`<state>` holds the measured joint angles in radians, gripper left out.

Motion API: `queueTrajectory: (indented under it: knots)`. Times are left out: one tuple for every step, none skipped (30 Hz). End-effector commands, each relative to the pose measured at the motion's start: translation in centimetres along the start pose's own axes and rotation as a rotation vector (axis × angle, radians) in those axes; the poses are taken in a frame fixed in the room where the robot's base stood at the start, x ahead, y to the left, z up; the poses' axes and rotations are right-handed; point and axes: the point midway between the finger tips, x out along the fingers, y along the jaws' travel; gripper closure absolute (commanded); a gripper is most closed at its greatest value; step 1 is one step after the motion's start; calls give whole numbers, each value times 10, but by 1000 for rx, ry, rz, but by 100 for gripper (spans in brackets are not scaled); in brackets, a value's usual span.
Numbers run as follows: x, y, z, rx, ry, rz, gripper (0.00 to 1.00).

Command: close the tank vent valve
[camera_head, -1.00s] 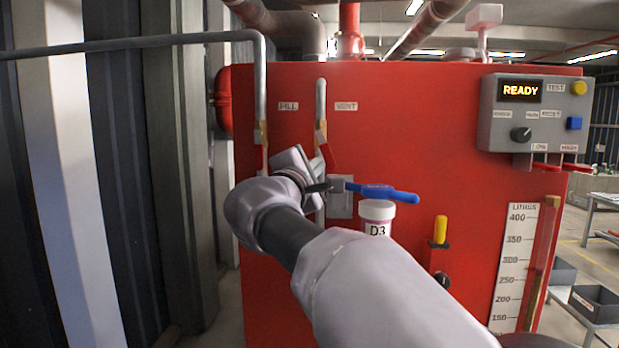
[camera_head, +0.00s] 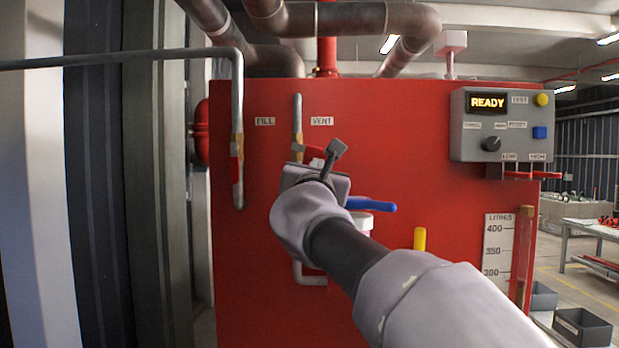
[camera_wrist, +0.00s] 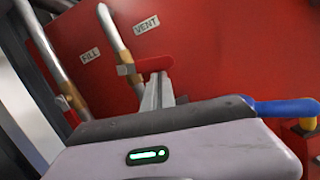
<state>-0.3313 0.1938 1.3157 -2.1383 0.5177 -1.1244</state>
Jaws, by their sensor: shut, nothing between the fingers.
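The vent valve's red handle (camera_wrist: 154,64) sits on the vertical pipe (camera_wrist: 122,45) beside the VENT label. In the wrist view it points right, across the pipe. In the head view the handle (camera_head: 314,153) is partly hidden behind my wrist. My gripper (camera_wrist: 160,80) is shut and empty, its fingertips just below the handle in the wrist view. I cannot tell whether they touch it. The fingertips cannot be made out in the head view. The FILL valve's red handle (camera_head: 236,172) lies along its own pipe to the left.
A blue lever (camera_head: 372,204) and a white container (camera_head: 362,220) are right of my wrist. A yellow handle (camera_head: 420,238) is lower right. The grey READY control box (camera_head: 500,125) is on the upper right of the red tank (camera_head: 410,140). Dark wall panels stand left.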

Motion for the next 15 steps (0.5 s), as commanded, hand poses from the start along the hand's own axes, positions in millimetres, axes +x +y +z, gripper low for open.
queueTrajectory:
  knots:
    - [0, -2, 3, -28, -3, 6, 100]
    - [0, -2, 4, -48, -2, 11, 100]
    - [1, -3, 5, -72, -3, 16, 100]
    - [1, -4, 6, -90, -2, 21, 100]
    - [1, -4, 7, -105, -2, 25, 100]
    - [2, -4, 8, -126, -2, 30, 100]
    - [2, -4, 9, -140, -2, 34, 100]
    - [2, -5, 10, -152, -2, 38, 100]
    - [2, -5, 11, -169, -3, 42, 100]
    - [2, -5, 12, -179, -3, 44, 100]
    - [2, -5, 12, -188, -3, 47, 100]
    - [3, -6, 13, -200, -3, 50, 100]
    - [3, -6, 13, -208, -3, 52, 100]
    - [3, -6, 14, -215, -3, 53, 100]
    - [3, -6, 14, -222, -3, 55, 100]
